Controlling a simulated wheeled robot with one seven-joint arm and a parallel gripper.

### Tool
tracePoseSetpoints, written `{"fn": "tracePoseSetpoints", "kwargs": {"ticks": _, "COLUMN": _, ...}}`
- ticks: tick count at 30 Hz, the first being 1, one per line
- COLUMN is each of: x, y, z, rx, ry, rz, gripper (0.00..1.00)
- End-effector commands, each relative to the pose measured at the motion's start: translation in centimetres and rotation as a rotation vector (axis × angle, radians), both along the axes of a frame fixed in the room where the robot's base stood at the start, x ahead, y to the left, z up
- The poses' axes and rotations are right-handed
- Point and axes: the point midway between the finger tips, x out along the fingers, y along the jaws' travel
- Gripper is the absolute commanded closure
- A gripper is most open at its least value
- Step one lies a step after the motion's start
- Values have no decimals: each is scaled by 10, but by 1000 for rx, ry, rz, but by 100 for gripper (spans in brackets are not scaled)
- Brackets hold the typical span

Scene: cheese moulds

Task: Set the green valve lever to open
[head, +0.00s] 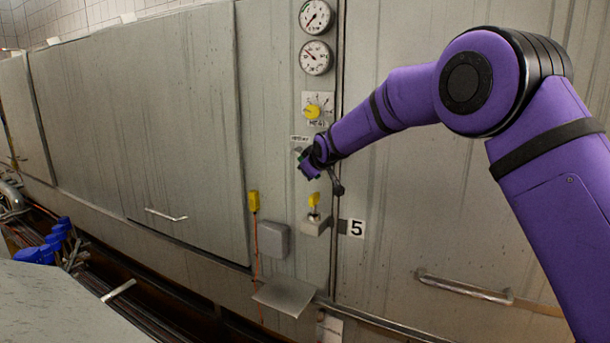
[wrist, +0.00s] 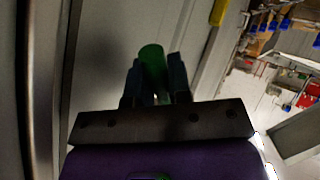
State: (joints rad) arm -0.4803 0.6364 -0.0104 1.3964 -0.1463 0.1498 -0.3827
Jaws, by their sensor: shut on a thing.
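The green valve lever (wrist: 152,62) shows in the wrist view as a green rounded piece between my two dark fingers. My gripper (wrist: 155,78) is shut on it. In the head view my gripper (head: 308,168) is at the grey cabinet front, below the yellow knob and left of my purple wrist. The lever is mostly hidden there, with only a trace of green at the fingers. The lever's base and its open and closed marks cannot be made out.
Two round gauges (head: 315,57) and a yellow knob (head: 312,112) sit above my gripper. A second yellow knob (head: 314,200) on a small bracket is just below it. A yellow box (head: 253,201) hangs to the left. A door handle (head: 464,287) sticks out at lower right.

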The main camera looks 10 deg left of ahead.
Motion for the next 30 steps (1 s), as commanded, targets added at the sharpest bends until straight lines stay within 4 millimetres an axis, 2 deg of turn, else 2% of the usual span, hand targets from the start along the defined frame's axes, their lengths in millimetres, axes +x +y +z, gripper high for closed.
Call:
{"fn": "tracePoseSetpoints", "kwargs": {"ticks": 15, "x": -5, "y": -13, "z": 27, "rx": -374, "ry": 152, "rz": 0, "gripper": 100}}
{"fn": "tracePoseSetpoints", "kwargs": {"ticks": 30, "x": -6, "y": -15, "z": 36, "rx": -487, "ry": 199, "rz": 0, "gripper": 100}}
